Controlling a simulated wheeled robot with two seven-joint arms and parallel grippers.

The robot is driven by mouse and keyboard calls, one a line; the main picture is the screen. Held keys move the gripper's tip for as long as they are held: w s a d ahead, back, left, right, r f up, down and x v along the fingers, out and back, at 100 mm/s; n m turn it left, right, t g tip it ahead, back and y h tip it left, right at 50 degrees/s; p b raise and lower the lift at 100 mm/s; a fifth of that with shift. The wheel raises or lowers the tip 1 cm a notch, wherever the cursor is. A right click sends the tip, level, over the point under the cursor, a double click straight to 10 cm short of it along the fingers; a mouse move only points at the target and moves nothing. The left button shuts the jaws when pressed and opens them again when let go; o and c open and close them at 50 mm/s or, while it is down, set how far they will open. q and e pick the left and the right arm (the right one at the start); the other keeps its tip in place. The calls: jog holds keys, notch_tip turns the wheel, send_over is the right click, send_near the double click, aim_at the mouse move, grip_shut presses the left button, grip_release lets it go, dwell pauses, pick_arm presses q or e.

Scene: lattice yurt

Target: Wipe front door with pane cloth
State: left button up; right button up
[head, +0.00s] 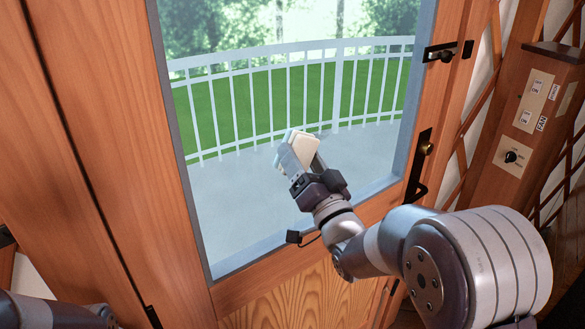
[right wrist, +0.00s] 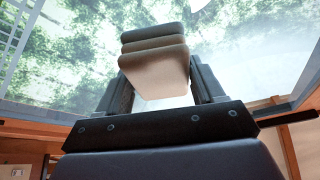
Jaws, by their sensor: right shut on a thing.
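The front door (head: 280,285) is wooden with a large glass pane (head: 240,220) that fills much of the head view. My right gripper (head: 298,150) is in front of the lower middle of the pane. It is shut on the pane cloth (head: 305,146), a pale, folded, pad-like cloth. In the right wrist view the cloth (right wrist: 155,62) shows as stacked beige folds between the two fingers (right wrist: 158,92), with the glass beyond. I cannot tell whether the cloth touches the glass. Only a piece of my left arm shows at the lower left; its gripper is out of view.
A wooden post with switch plates (head: 533,100) stands at the right. Through the pane, a white railing (head: 290,95) and grass show outside.

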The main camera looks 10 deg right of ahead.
jog(key=shift+w+d+f+b, duration=0.1)
jog(key=shift+w+d+b, duration=0.2)
jog(key=shift+d, duration=0.55)
jog(key=shift+w+d+b, duration=0.2)
jog(key=shift+w+d, duration=0.2)
jog(key=shift+d, duration=0.4)
jog(key=shift+w+d+b, duration=0.1)
jog(key=shift+w+d, duration=0.15)
jog(key=shift+d, duration=0.4)
jog(key=shift+w+d+b, duration=0.15)
jog(key=shift+w+d, duration=0.15)
jog(key=shift+d, duration=0.35)
jog(key=shift+w+d+b, duration=0.1)
jog(key=shift+w+d, duration=0.15)
jog(key=shift+d, duration=0.4)
jog(key=shift+w+d, duration=0.3)
jog(key=shift+d, duration=0.4)
jog(key=shift+w+d, duration=0.3)
jog(key=shift+d, duration=0.35)
jog(key=shift+w+d, duration=0.3)
jog(key=shift+d, duration=0.4)
jog(key=shift+s+d+b, duration=0.2)
jog(key=shift+s+d, duration=0.15)
jog(key=shift+s, duration=0.55)
jog(key=shift+s+d+b, duration=0.25)
jog(key=shift+s+d, duration=0.15)
jog(key=shift+s, duration=0.5)
jog(key=shift+s+d+b, duration=0.2)
jog(key=shift+s+d, duration=0.15)
jog(key=shift+s, duration=0.55)
